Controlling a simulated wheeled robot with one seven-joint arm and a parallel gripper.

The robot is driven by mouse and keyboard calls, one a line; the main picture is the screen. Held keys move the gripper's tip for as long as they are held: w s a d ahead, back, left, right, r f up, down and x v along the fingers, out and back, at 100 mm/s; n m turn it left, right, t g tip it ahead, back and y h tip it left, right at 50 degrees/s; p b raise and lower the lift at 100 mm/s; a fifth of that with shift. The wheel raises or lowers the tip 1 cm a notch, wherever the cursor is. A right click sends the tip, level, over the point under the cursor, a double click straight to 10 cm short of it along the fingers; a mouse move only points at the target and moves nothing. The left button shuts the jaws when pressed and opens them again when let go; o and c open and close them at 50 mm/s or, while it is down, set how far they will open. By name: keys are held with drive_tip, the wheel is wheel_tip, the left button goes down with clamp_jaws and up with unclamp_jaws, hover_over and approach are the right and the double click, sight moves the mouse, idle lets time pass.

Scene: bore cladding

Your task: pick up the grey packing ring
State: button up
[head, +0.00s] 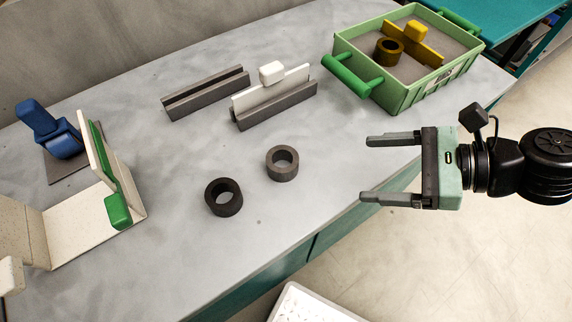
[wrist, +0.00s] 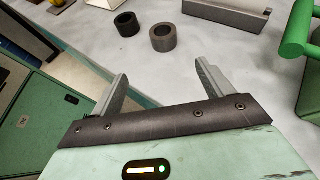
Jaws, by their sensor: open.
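The grey packing ring (head: 281,175) stands on the grey worktop near its middle front, its bore facing up. It also shows in the wrist view (wrist: 163,46), beyond the gap between my fingers. A darker, near-black ring (head: 224,210) stands just left of it and apart from it; it is also in the wrist view (wrist: 128,31). My gripper (head: 366,168) is open and empty, to the right of the grey ring, with its fingers pointing left towards it. In the wrist view the two fingers (wrist: 162,68) are spread with nothing between them.
Behind the rings are a dark grooved bar (head: 205,98) and a grooved holder with a white plate (head: 270,90). A green crate (head: 400,97) with a brown-yellow ring stands back right. At left are a blue-handled piece (head: 62,145) and a cream bracket (head: 95,225). The worktop around the rings is clear.

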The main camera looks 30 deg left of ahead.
drive_tip(key=shift+w+a+r+m+t+y, duration=0.1)
drive_tip(key=shift+w+r+m+t+y, duration=0.1)
drive_tip(key=shift+w+m+t+y, duration=0.15)
drive_tip(key=shift+a, duration=0.15)
approach(272, 159)
drive_tip(key=a+f, duration=0.1)
drive_tip(key=a+b, duration=0.1)
drive_tip(key=shift+w+a+f, duration=0.15)
drive_tip(key=shift+w+a, duration=0.1)
drive_tip(key=shift+s+x, duration=0.2)
drive_tip(key=shift+x, duration=1.15)
drive_tip(key=shift+s+x, duration=0.15)
drive_tip(key=shift+x, duration=1.15)
drive_tip(key=shift+c, duration=0.2)
drive_tip(key=c, duration=1.2)
